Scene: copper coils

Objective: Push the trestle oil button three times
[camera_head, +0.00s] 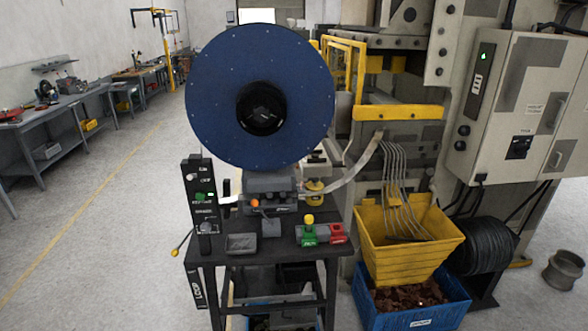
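A dark metal trestle stand (278,249) is in the lower middle of the head view, below a large blue coil disc (215,105). A black control panel (202,172) with small buttons and labels stands at its left edge. On the trestle top are a green block (308,239), a yellow-topped knob (309,219) above it, and a red block (338,233) to its right. Which of these is the oil button I cannot tell; the labels are too small to read. Neither of my grippers is in view.
A small grey tray (241,243) sits on the trestle top. A yellow-tipped rod (178,251) sticks out left of the trestle. A yellow hopper (400,262) above a blue crate (447,316) stands to the right. The floor (110,235) on the left is clear.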

